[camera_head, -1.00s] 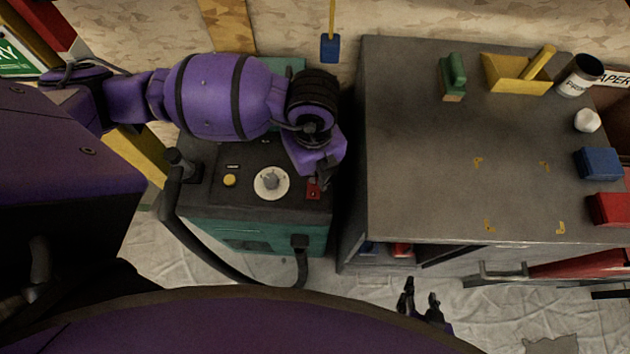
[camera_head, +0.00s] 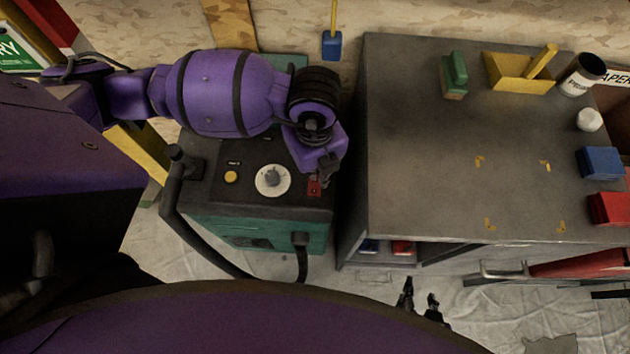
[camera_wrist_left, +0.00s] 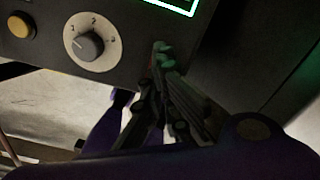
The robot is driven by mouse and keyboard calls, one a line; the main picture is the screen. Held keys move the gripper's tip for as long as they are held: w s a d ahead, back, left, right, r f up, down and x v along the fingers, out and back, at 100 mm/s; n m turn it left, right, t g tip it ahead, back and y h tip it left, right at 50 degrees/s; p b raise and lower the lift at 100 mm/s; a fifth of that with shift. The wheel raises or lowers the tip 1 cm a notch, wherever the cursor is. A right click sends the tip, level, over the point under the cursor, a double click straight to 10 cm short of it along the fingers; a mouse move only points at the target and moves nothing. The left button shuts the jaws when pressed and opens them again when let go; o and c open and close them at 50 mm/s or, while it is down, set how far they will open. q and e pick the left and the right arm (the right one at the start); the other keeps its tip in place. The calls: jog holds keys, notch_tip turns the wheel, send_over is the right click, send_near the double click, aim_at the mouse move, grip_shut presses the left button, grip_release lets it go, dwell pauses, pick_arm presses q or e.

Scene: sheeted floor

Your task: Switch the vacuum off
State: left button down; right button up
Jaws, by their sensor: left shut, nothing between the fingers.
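The vacuum (camera_head: 270,232) is a teal box with a dark top panel, and it stands left of the workbench. The panel carries a yellow button (camera_head: 231,177), a pale round dial with a grey knob (camera_head: 272,177) and a small red switch (camera_head: 314,188). My left gripper (camera_head: 325,172) is shut and empty, right at the red switch. In the left wrist view its fingertips (camera_wrist_left: 163,55) are together over the panel, right of the dial (camera_wrist_left: 90,45). The red switch cannot be made out there; contact is unclear. My right gripper (camera_head: 421,294) is open and empty, low in front of the bench.
A black hose (camera_head: 180,220) loops along the vacuum's left and front. The grey workbench (camera_head: 420,150) stands close on the right, holding a green-handled block (camera_head: 454,75), a yellow holder (camera_head: 515,75) and a blue box (camera_head: 600,162). Its middle is clear.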

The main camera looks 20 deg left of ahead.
jog(key=shift+w+r, duration=0.15)
jog(key=shift+r, duration=0.05)
pick_arm(q)
jog(key=shift+f, duration=0.6)
pick_arm(e)
jog(key=shift+s+f, duration=0.35)
jog(key=shift+f, duration=0.15)
pick_arm(q)
jog(key=shift+f+b, duration=0.5)
jog(key=shift+f, duration=0.3)
pick_arm(e)
jog(key=shift+s+f, duration=0.15)
jog(key=shift+f, duration=0.15)
pick_arm(q)
jog(key=shift+r, duration=0.15)
pick_arm(e)
jog(key=shift+r, duration=0.1)
pick_arm(q)
jog(key=shift+r+p, duration=0.8)
jog(key=shift+r, duration=0.2)
jog(key=shift+r+p, duration=1.75)
jog(key=shift+r, duration=0.7)
pick_arm(e)
jog(key=w+r+t, duration=0.1)
jog(key=w+r, duration=0.5)
jog(key=r, duration=0.2)
jog(key=shift+t, duration=0.3)
